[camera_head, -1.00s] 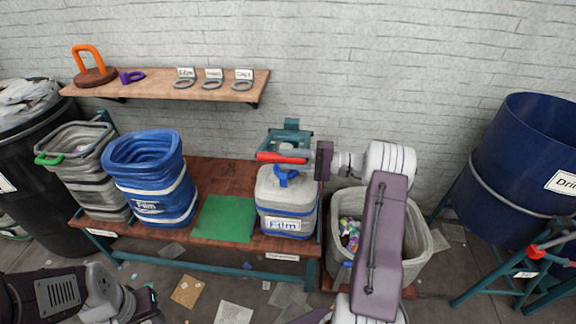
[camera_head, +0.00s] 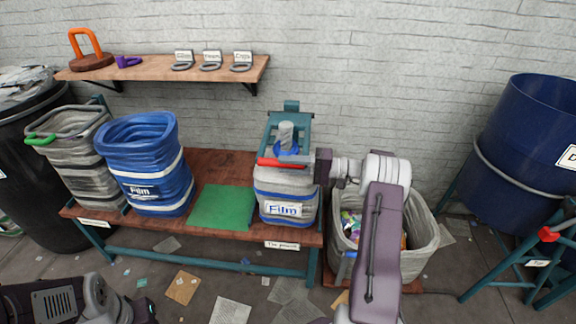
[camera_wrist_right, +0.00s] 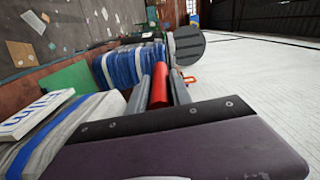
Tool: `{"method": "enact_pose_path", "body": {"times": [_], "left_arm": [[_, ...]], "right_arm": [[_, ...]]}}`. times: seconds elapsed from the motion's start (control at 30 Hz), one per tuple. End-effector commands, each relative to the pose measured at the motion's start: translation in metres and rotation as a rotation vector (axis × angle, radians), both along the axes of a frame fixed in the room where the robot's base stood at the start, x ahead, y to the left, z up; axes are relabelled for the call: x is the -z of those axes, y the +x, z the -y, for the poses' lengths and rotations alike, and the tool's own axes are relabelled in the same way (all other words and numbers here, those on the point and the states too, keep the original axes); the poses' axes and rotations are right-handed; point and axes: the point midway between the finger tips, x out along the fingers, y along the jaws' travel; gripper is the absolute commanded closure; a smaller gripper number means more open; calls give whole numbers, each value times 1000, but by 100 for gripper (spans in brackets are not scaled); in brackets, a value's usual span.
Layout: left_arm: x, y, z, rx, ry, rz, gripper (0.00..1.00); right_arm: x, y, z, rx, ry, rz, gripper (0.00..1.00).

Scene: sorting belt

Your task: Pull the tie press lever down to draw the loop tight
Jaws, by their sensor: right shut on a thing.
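The tie press (camera_head: 291,118) is a teal frame at the back of the bench. Its red lever (camera_head: 281,162) lies across the front of the press, low over the bag. A grey and white bag labelled Film (camera_head: 285,190) stands under it, with a blue loop (camera_head: 278,148) around its grey gathered neck. My right gripper (camera_head: 306,160) comes in from the right and is shut on the red lever. The right wrist view shows the red lever (camera_wrist_right: 160,85) between the two grey fingers. My left gripper (camera_head: 145,310) is at the lower left, partly cut off, its jaws unclear.
A green mat (camera_head: 222,207) and a blue Film bag (camera_head: 148,165) are left of the press. A grey bin of scraps (camera_head: 424,225) stands right of the bench under my right arm. A shelf (camera_head: 150,68) is above. Paper scraps litter the floor.

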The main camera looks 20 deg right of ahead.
Motion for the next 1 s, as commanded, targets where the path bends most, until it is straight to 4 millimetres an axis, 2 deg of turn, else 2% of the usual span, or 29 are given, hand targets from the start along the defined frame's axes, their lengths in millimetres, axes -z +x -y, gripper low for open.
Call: {"method": "enact_pose_path", "body": {"times": [0.03,0.17,0.2,0.27,0.3,0.67,0.77,1.0], "left_arm": [[1,0,0,0,0,0,64],[1,0,0,0,0,0,64],[1,0,0,0,0,0,64],[1,0,0,0,0,0,64],[1,0,0,0,0,0,64],[0,0,0,0,0,0,64],[-2,0,0,0,0,0,64],[-7,0,0,0,0,0,64]], "right_arm": [[6,0,-1,0,0,-10,100],[6,0,-1,2,0,-13,100],[7,0,-1,1,0,-13,72],[7,-1,-1,1,0,-13,55],[6,-1,-1,1,0,-13,53],[4,-1,1,1,-1,-9,53],[3,-8,13,4,-2,-8,53],[4,-36,58,6,-2,-8,53]]}}
